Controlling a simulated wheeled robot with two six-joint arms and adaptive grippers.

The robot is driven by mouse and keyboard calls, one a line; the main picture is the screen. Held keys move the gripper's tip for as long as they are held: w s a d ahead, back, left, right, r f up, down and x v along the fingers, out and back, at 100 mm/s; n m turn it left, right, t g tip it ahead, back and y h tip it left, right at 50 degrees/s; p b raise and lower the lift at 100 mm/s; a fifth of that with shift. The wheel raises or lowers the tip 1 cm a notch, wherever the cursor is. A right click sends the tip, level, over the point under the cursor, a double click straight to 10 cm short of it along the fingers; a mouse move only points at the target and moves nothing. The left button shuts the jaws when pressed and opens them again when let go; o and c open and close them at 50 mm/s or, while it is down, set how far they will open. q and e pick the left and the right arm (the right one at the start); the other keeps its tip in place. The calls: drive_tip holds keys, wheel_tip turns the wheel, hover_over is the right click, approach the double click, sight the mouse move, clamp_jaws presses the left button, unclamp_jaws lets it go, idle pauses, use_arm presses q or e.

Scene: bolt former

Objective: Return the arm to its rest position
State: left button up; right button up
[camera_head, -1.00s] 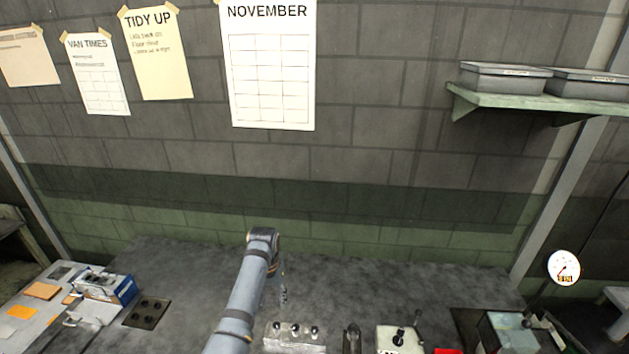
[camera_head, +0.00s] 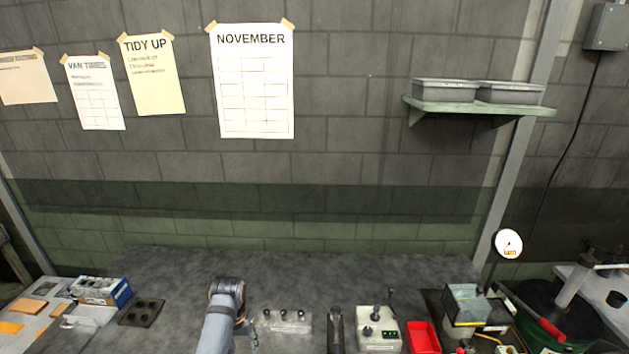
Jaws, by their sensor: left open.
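My left arm (camera_head: 218,325) rises from the bottom edge, left of the middle, its bent wrist over the dark bench top. My left gripper (camera_head: 254,340) shows only as a small dark part just right of the arm, low in the picture. It is open, and I see nothing held in it. Its fingers are too small to make out well.
A clear block with several knobs (camera_head: 285,321) stands right of the arm. Farther right are a white control box (camera_head: 379,331), a red tray (camera_head: 421,338) and a glass-sided box (camera_head: 467,305). A blue-white carton (camera_head: 103,291) and a dark holed plate (camera_head: 142,312) lie left. The rear bench is clear.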

use_arm(q)
drive_tip(key=s+a+f+t, duration=0.15)
drive_tip(key=s+a, duration=0.25)
drive_tip(key=s, duration=0.8)
drive_tip(key=s+r+m+t, duration=0.15)
drive_tip(key=s+r, duration=0.45)
drive_tip(key=s, duration=0.6)
drive_tip(key=s+a+f+g+y+b, duration=0.15)
drive_tip(key=f+b, duration=0.25)
drive_tip(key=f, duration=1.3)
drive_tip(key=s+a+f+h+b, duration=0.15)
drive_tip(key=f+b, duration=0.25)
drive_tip(key=f, duration=1.4)
drive_tip(key=s+a+f+n+b, duration=0.1)
drive_tip(key=s+f+b, duration=0.4)
drive_tip(key=s+f, duration=1.2)
wheel_tip(320, 180, down, 4)
drive_tip(key=shift+s+a+f+g+y, duration=0.25)
drive_tip(key=shift+s+a+g+y, duration=0.1)
drive_tip(key=shift+g+y, duration=0.1)
use_arm(e)
wheel_tip(320, 180, down, 13)
drive_tip(key=s, duration=0.1)
drive_tip(key=shift+s+f, duration=0.15)
drive_tip(key=shift+s, duration=0.25)
